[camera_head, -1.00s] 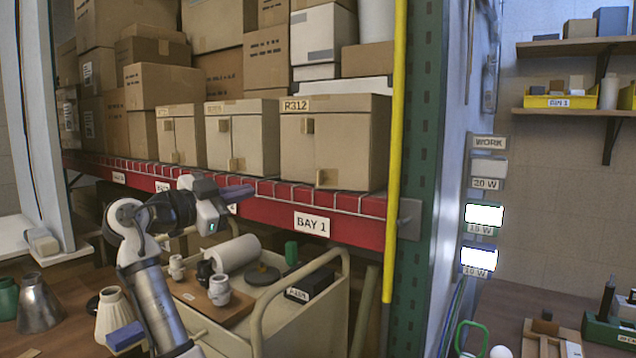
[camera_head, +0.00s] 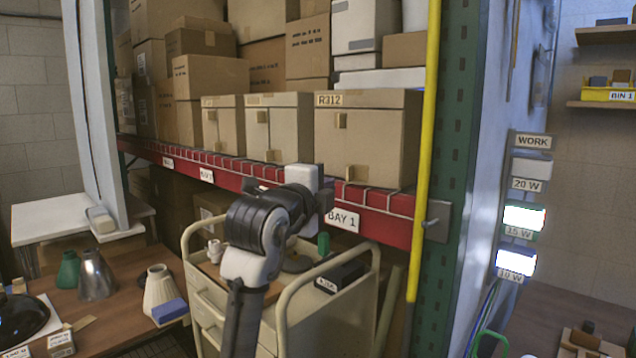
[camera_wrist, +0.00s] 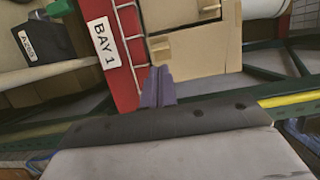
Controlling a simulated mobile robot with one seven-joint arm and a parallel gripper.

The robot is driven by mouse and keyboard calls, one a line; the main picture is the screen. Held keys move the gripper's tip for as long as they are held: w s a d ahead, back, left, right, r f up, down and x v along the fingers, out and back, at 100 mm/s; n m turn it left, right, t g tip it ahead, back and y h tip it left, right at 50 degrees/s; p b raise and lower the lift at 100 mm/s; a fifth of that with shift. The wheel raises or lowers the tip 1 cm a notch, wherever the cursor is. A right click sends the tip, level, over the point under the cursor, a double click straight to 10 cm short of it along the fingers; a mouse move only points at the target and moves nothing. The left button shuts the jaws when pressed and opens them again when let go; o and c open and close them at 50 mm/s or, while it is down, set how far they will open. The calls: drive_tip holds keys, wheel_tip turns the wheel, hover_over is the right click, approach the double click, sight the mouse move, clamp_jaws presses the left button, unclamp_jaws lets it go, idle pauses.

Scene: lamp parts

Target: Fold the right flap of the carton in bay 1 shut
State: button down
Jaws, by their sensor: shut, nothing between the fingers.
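The carton labelled R312 (camera_head: 375,150) stands upright on the red shelf directly above the BAY 1 sign (camera_head: 343,220). Its front looks almost flat, with a small cardboard tab (camera_head: 341,120) high on it; I cannot tell whether the right flap stands slightly ajar. In the wrist view the carton (camera_wrist: 195,40) lies just beyond my fingers, with a tab (camera_wrist: 172,45) near them. My gripper (camera_wrist: 157,75) is shut and empty, its purple fingers side by side by the shelf edge. In the head view my gripper (camera_head: 326,195) hides the carton's lower front left corner.
A yellow post (camera_head: 425,160) and a green rack upright (camera_head: 457,180) stand right of the carton. Other cartons (camera_head: 278,128) stand left of it. Below the shelf is a cream trolley (camera_head: 283,305) carrying a black box (camera_head: 342,275) and a green part (camera_head: 323,243).

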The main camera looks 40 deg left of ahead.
drive_tip(key=w+a+p, duration=0.1)
drive_tip(key=w+p, duration=0.2)
drive_tip(key=w, duration=0.5)
drive_tip(key=shift+a, duration=0.2)
